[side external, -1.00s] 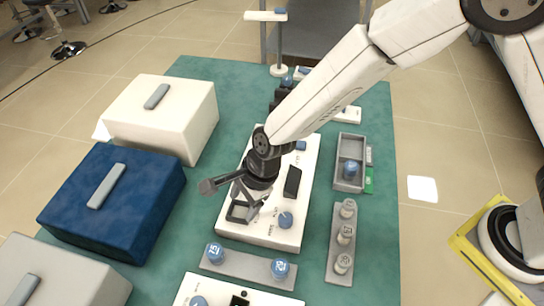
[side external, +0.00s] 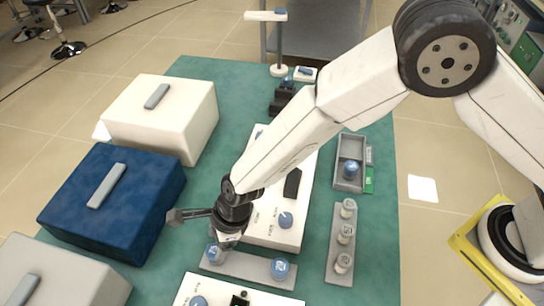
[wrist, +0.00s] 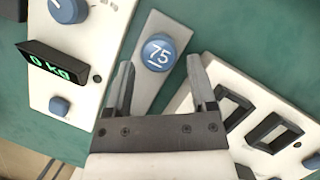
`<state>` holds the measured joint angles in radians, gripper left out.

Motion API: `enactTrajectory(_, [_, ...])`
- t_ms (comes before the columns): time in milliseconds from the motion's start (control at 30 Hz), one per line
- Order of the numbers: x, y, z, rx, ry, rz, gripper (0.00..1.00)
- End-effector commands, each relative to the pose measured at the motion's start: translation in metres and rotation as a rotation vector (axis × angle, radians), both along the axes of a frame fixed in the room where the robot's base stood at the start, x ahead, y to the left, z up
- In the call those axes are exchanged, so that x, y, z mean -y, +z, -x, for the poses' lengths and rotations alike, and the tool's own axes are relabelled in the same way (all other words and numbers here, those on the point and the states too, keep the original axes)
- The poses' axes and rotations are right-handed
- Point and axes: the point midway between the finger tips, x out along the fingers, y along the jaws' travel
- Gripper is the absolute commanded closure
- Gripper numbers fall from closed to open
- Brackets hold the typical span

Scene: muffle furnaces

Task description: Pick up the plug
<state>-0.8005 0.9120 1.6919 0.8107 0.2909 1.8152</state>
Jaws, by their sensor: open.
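A round blue-topped piece marked 75 stands at one end of a grey bar; it looks like a plug or knob, and I cannot tell if it is the task's plug. It shows in the wrist view (wrist: 160,52) and, partly hidden by my gripper, in the side view (side external: 214,255). A similar blue piece (side external: 280,267) stands at the bar's other end. My gripper (wrist: 160,64) is open and empty, its fingertips on either side of the 75 piece in the wrist view. In the side view my gripper (side external: 226,238) is low over that bar end. Contact cannot be told.
White panels with knobs (side external: 286,220) lie behind and in front of the bar. A dark blue box (side external: 110,215) stands close on the left.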

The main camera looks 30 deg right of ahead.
Motion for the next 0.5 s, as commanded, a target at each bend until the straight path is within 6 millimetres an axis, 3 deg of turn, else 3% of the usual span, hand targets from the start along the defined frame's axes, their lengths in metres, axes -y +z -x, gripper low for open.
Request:
enactTrajectory(267, [-0.001, -0.003, 0.0, 0.001, 0.001, 0.0, 0.28])
enactTrajectory(500, [-0.007, -0.018, 0.0, -0.001, -0.001, 0.001, 0.28])
